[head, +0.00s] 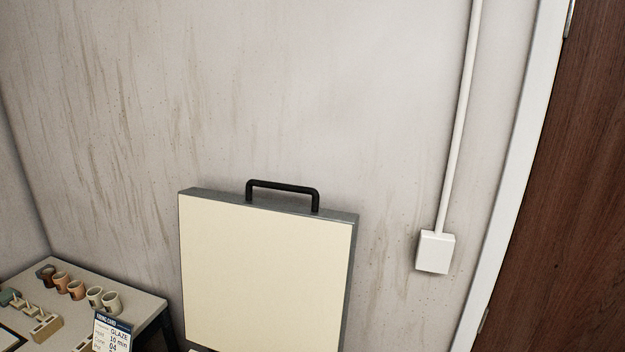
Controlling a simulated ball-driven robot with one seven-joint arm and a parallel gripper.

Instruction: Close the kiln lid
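The kiln lid (265,272) stands raised, close to upright, in the lower middle of the head view. Its cream inner face is toward me and it has a grey metal rim. A black bar handle (283,186) sits on its top edge. The kiln body is below the picture and mostly hidden. My gripper is not in view.
A table (135,287) at the lower left holds several mugs (75,289), small tools and a firing card (111,332). The stained wall (300,90) is behind the lid. A white box (435,252) with a conduit and a brown door (570,200) are at the right.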

